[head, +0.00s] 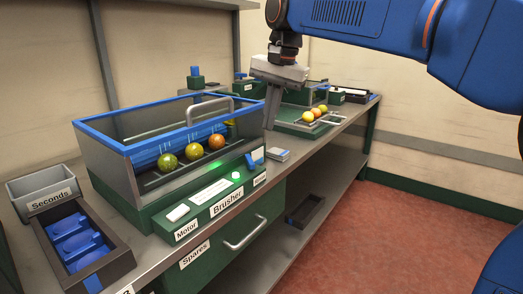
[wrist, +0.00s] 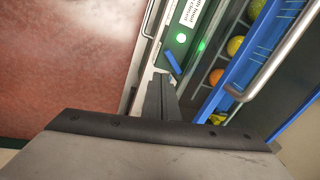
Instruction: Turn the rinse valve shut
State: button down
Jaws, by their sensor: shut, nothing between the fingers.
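A small blue lever (head: 254,159) sits at the right end of the green Brusher panel (head: 213,200), above a small label too small to read. I take it for the rinse valve. In the wrist view the blue lever (wrist: 173,62) lies aslant, close beyond my fingertips. My gripper (head: 269,126) points down, slightly above and to the right of the lever in the head view. Its fingers are together and empty; they also show in the wrist view (wrist: 160,78). I cannot tell whether they touch the lever.
The brusher tank (head: 110,145) with its blue rim and metal handle (head: 210,108) stands beside the panel, holding several fruits. A green light (head: 236,176) glows on the panel. A tray with fruits (head: 308,127) stands farther back. The red floor (head: 395,235) is clear.

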aim_at(250, 165)
jog(key=w+d+f+m+g+y, duration=0.25)
jog(key=w+d+m, duration=0.3)
jog(key=m, duration=0.45)
jog(key=x, duration=0.3)
jog(key=s+a+x, duration=0.1)
jog(key=x, duration=0.3)
jog(key=a+r+x, duration=0.1)
jog(key=x, duration=0.3)
jog(key=shift+s+f, duration=0.1)
jog(key=shift+s, duration=0.3)
jog(key=shift+s+a, duration=0.15)
jog(key=shift+a, duration=0.5)
